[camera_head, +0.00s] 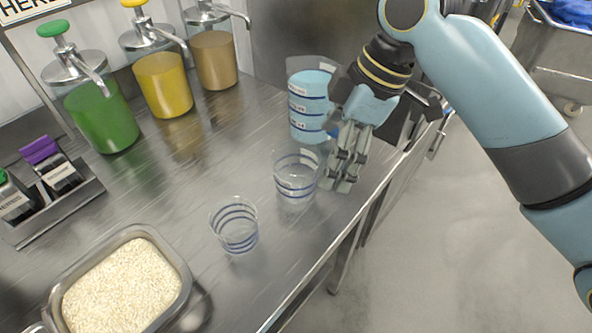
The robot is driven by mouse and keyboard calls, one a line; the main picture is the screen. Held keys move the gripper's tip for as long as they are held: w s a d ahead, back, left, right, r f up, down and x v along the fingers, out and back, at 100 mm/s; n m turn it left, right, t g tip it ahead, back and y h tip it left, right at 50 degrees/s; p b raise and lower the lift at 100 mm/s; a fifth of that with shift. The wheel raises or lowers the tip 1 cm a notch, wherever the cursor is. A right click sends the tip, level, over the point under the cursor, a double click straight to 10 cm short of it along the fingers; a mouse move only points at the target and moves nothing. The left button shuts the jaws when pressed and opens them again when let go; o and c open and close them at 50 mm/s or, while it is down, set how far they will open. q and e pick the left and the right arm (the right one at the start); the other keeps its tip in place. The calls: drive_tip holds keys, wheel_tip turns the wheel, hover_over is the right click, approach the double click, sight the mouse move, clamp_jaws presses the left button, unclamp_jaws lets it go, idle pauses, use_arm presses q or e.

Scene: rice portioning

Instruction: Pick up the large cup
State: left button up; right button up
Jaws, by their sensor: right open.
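A large clear cup with blue stripes (293,181) stands upright on the steel counter. A smaller clear cup with blue stripes (234,228) stands in front of it to the left. My right gripper (341,184) points down just right of the large cup, its fingers open and nothing seen between them. The fingertips are close to the cup's right side; I cannot tell whether they touch it. My left gripper is out of view.
A clear container with light-blue contents (309,105) stands behind the large cup, partly hidden by my gripper. Green (101,116), yellow (164,84) and brown (213,60) pump dispensers line the back. A rice tray (183,283) sits front left. The counter edge lies right of the cups.

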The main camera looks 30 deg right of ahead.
sight(295, 164)
drive_tip(key=w+r+n+y, duration=0.1)
drive_tip(key=w+r+n, duration=0.2)
drive_tip(key=shift+n+g, duration=0.3)
drive_tip(key=shift+n, duration=0.3)
drive_tip(key=x, duration=0.3)
drive_tip(key=p+x, duration=0.1)
drive_tip(key=x, duration=0.6)
drive_tip(key=shift+w+a+r, duration=0.15)
drive_tip(key=shift+w, duration=0.15)
drive_tip(key=shift+c, duration=0.4)
drive_tip(key=c, duration=1)
